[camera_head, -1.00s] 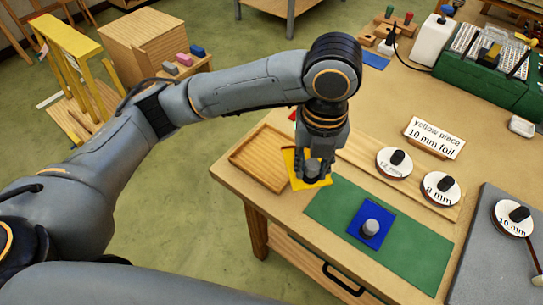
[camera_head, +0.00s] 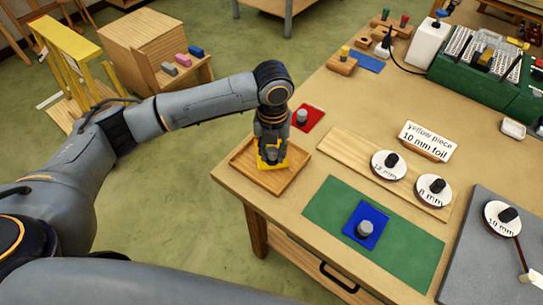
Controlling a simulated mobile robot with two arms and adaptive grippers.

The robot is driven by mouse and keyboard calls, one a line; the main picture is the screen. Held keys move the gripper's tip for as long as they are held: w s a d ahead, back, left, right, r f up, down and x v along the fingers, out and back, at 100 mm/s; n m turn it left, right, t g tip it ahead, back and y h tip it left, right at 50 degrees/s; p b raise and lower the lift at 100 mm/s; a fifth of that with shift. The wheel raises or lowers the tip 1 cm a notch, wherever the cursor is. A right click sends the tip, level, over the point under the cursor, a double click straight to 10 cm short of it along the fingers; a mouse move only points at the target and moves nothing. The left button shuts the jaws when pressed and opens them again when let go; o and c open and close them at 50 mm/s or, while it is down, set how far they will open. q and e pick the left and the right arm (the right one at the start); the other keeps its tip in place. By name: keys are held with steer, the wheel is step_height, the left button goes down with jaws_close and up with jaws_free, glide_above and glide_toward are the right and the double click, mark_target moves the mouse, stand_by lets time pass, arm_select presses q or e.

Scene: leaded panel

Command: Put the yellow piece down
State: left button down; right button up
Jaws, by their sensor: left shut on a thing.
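The yellow piece (camera_head: 283,158) is a flat yellow square with a grey knob on top. My left gripper (camera_head: 270,155) points down and is shut on its knob. The piece is at or just above the floor of the shallow wooden tray (camera_head: 250,172); I cannot tell whether it touches. The gripper hides part of the piece. A white sign (camera_head: 427,139) reads "yellow piece 10 mm foil". My right gripper is not in view.
A red piece (camera_head: 314,116) lies just behind the tray. A blue piece (camera_head: 355,228) lies on the green mat (camera_head: 402,258). Labelled foil reels (camera_head: 384,172) sit on a wooden board. A green case (camera_head: 465,83) stands at the back right.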

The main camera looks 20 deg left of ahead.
arm_select(q)
steer(key=shift+a+f+p, duration=0.2)
steer(key=shift+f+p, duration=0.45)
steer(key=shift+f, duration=0.55)
steer(key=shift+w+f, duration=0.1)
steer(key=shift+f, duration=0.4)
steer(key=c, duration=1)
jaws_free()
steer(key=shift+f, duration=0.1)
steer(key=shift+c, duration=0.2)
